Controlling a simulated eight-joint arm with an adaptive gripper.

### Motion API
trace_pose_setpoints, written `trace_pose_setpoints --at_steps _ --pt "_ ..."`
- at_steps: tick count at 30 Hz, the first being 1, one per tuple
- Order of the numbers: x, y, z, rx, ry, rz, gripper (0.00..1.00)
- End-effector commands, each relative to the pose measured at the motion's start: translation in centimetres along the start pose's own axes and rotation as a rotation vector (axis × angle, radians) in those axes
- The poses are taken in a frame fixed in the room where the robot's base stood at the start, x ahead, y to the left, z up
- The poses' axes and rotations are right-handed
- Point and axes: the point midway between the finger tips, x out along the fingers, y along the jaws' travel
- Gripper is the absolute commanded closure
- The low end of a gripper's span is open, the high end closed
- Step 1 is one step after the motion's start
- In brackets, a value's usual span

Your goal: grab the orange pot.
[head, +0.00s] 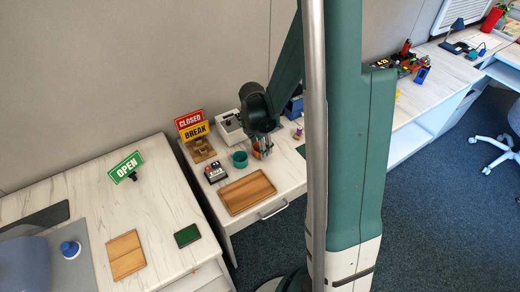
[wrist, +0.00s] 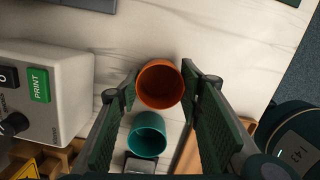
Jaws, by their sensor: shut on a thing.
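The orange pot (wrist: 159,84) stands between the two fingers of my gripper (wrist: 160,90) in the wrist view, its round opening facing the camera. The fingers are closed against its sides, one on each side. In the head view my gripper (head: 263,150) is over the middle desk, and a small part of the orange pot (head: 257,154) shows beside the fingers, the rest being hidden by them. I cannot tell whether the pot touches the desk.
A teal pot (wrist: 148,135) stands close to the orange one. A grey printer box (wrist: 45,85) is at the left in the wrist view. A wooden tray (head: 247,192) and CLOSED and BREAK signs (head: 192,126) share the desk. Bare desk shows beyond the pot.

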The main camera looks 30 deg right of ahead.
Motion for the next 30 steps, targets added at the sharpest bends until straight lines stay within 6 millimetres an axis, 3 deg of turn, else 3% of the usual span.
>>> trace_pose_setpoints --at_steps 8,21,30 --pt "-2.3 0.0 0.3 0.000 0.000 0.000 0.76" --pt "-7.8 -0.1 0.9 0.000 0.000 0.000 0.76" --pt "-9.6 0.0 1.2 0.000 0.000 0.000 0.76"
